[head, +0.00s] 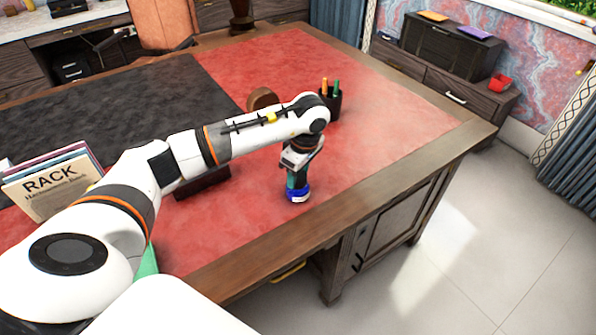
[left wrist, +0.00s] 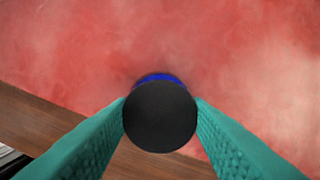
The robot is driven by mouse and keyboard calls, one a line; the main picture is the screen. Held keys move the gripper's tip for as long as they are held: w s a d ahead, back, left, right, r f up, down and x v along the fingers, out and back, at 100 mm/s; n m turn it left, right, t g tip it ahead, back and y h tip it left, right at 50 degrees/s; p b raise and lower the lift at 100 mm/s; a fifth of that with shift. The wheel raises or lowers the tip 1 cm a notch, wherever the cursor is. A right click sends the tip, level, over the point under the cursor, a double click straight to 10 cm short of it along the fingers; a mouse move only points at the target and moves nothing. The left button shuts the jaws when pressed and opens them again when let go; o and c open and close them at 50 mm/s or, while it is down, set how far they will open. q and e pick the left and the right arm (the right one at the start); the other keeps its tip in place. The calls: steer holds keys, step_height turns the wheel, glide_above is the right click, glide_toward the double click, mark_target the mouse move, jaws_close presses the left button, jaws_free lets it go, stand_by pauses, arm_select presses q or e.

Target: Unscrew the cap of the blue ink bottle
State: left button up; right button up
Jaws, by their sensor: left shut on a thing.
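The blue ink bottle (head: 299,195) stands on the red leather desk top near the front edge, below my left gripper (head: 297,180). In the left wrist view its round black cap (left wrist: 160,116) sits between the two green fingers of my left gripper (left wrist: 160,118), with a sliver of the blue bottle (left wrist: 157,77) behind it. The left gripper is shut on the cap from above. The bottle looks upright. The gripper hides most of the cap in the head view. My right gripper is not in view.
A dark pen cup (head: 331,103) with pens and a round brown wooden object (head: 262,98) stand behind my left arm. A book rack (head: 52,185) is at the left. The wooden desk edge (head: 345,212) lies close in front of the bottle. The right part of the red top is clear.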

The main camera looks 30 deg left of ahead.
arm_select(q)
steer(key=shift+s+f, duration=0.15)
steer(key=n, duration=0.4)
steer(key=shift+g+p, duration=0.3)
steer(key=shift+n, duration=0.6)
steer(key=shift+n+g+p, duration=0.3)
steer(key=shift+n+p, duration=0.1)
steer(key=shift+n, duration=1)
steer(key=shift+r+n+h+p, duration=0.2)
steer(key=shift+n+h+p, duration=0.15)
steer(key=shift+n, duration=0.65)
steer(key=shift+w+f+n, duration=0.1)
steer(key=shift+w+n, duration=0.1)
steer(key=shift+n, duration=0.8)
